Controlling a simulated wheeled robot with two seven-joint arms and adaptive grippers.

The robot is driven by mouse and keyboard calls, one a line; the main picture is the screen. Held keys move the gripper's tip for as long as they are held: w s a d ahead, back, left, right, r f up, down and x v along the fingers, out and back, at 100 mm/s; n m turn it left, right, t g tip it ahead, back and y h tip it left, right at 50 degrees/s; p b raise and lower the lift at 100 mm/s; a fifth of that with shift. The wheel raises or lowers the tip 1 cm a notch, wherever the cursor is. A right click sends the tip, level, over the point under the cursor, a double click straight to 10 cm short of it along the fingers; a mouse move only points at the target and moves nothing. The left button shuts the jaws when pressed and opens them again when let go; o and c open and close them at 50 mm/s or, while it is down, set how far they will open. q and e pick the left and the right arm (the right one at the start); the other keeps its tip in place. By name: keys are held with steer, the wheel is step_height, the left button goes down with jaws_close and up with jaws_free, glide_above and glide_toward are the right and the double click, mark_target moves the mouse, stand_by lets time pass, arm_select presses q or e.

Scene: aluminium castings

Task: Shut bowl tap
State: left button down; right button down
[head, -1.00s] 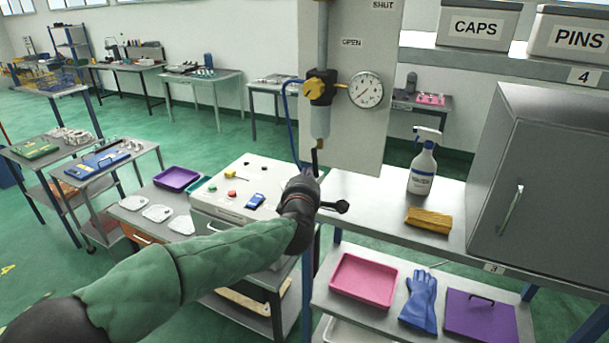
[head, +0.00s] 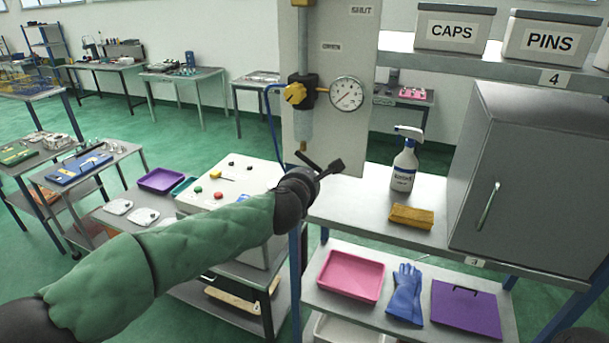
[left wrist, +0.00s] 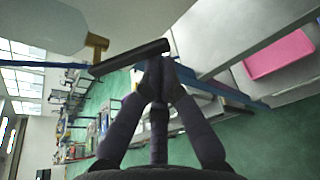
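The clear filter bowl (head: 305,124) hangs under a regulator with a yellow knob (head: 295,93) on a grey panel. A brass tap fitting (left wrist: 96,44) sits below it in the left wrist view. A black tap lever (left wrist: 128,59) runs from the fitting to my fingertips; in the head view the lever (head: 309,162) slants down to the right. My left gripper (head: 334,168) is at the lever's free end. In the left wrist view its fingertips (left wrist: 156,66) come together, with the lever across them; I cannot tell whether they touch it.
A gauge (head: 346,94) and the labels OPEN (head: 331,47) and SHUT (head: 362,10) are on the panel. A spray bottle (head: 404,165), yellow sponge (head: 411,215) and grey cabinet (head: 510,180) stand on the bench at right. A pink tray (head: 350,276) lies on the shelf below.

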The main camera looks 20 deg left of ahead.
arm_select(q)
steer(key=shift+d+r+n+h+p, duration=0.5)
steer(key=shift+r+n+h, duration=0.1)
steer(key=shift+n, duration=0.4)
arm_select(e)
steer(key=shift+r, duration=0.6)
arm_select(q)
steer(key=shift+a, duration=0.15)
steer(key=shift+a+r+p, duration=0.3)
steer(key=shift+a+p, duration=0.1)
steer(key=shift+a, duration=0.25)
arm_select(e)
steer(key=shift+r, duration=0.4)
arm_select(q)
steer(key=shift+f, duration=0.15)
arm_select(e)
steer(key=shift+f, duration=0.1)
